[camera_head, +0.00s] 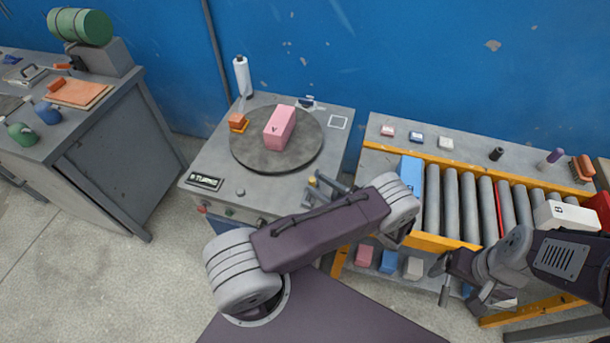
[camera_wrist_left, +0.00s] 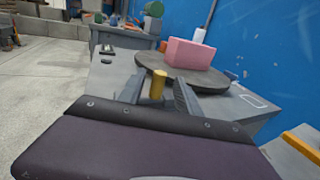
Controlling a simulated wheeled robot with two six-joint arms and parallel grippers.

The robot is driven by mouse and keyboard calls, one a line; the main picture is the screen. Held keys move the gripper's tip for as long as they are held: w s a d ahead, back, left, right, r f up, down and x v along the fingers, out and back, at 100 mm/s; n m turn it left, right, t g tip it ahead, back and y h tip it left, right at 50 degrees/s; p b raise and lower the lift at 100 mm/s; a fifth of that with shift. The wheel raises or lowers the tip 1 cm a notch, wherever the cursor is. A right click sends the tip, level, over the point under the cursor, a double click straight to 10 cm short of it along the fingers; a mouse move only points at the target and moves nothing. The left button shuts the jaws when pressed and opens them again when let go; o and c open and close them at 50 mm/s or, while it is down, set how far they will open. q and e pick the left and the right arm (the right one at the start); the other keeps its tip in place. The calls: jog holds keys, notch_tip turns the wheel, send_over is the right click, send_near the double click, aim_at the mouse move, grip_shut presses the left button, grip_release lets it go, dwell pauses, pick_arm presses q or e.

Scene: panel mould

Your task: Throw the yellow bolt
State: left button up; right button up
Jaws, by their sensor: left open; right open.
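The yellow bolt (camera_head: 312,181) is a short upright knob at the front right of the grey turntable stand. It also shows in the left wrist view (camera_wrist_left: 158,86) as a yellow cylinder. My left gripper (camera_head: 322,188) is open, and in the left wrist view its two fingers (camera_wrist_left: 158,94) stand on either side of the bolt, with gaps visible. The bolt's base is hidden there by the gripper body. My right gripper (camera_head: 442,280) is open and empty, low in front of the roller conveyor.
A pink block (camera_head: 279,128) and an orange piece (camera_head: 237,121) sit on the round turntable (camera_head: 250,155). A white bottle (camera_head: 243,77) stands behind it. The roller conveyor (camera_head: 450,205) with a blue block (camera_head: 411,174) is to the right. Floor is clear at the left.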

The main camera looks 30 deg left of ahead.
aim_at(310, 179)
pick_arm(q)
jog(key=a, duration=0.4)
jog(key=w+a+p, duration=0.1)
jog(key=a, duration=0.1)
jog(key=shift+a+r, duration=0.1)
jog(key=shift+a, duration=0.05)
grip_shut()
dwell(1.1)
